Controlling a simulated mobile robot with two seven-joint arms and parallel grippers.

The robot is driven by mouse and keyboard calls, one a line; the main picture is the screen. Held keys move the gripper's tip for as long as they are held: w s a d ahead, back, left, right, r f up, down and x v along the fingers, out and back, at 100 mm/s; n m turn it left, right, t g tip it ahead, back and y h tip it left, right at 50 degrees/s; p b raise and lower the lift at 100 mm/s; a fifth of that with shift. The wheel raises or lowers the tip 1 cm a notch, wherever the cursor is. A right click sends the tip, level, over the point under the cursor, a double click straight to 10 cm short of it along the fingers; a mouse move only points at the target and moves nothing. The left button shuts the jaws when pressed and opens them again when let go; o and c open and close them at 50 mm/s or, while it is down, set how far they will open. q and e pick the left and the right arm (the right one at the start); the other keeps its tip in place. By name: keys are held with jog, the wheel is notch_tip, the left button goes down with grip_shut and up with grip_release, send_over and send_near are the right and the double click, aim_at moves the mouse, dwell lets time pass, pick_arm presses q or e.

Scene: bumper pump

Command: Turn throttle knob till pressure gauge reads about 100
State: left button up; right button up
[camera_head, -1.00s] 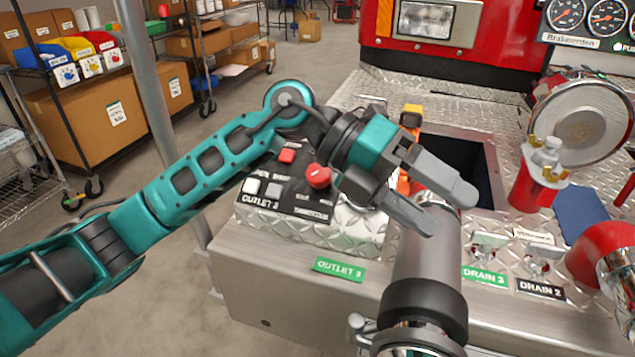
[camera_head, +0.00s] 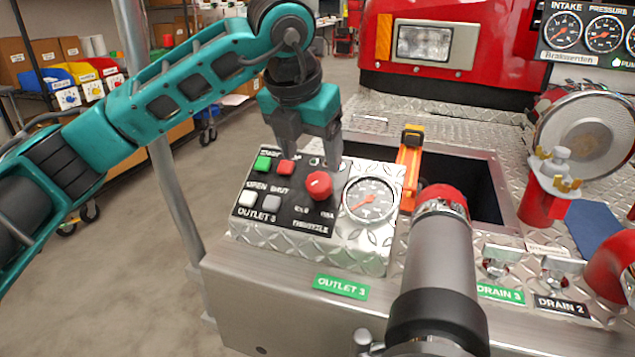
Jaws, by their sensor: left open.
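The red throttle knob (camera_head: 319,185) sits on the black control plate, above the word THROTTLE. The pressure gauge (camera_head: 369,199) is a round white dial just right of the knob, with a red needle; its numbers are too small to read. My left gripper (camera_head: 316,158) is open and points down just above and behind the knob. One finger is beside the knob's upper right, the other near the red button; I cannot tell whether either touches. Nothing is between the fingers that I can make out. My right gripper is not in view.
Green (camera_head: 262,164) and red (camera_head: 286,168) buttons and two pale buttons share the plate. A large outlet pipe (camera_head: 438,245) stands right of the panel, with an orange-handled lever (camera_head: 409,165) behind it. A metal pole (camera_head: 170,170) rises at left.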

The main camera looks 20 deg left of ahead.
aim_at(318, 180)
pick_arm(q)
jog(key=b+x, duration=0.1)
jog(key=x, duration=0.6)
jog(key=c, duration=1.1)
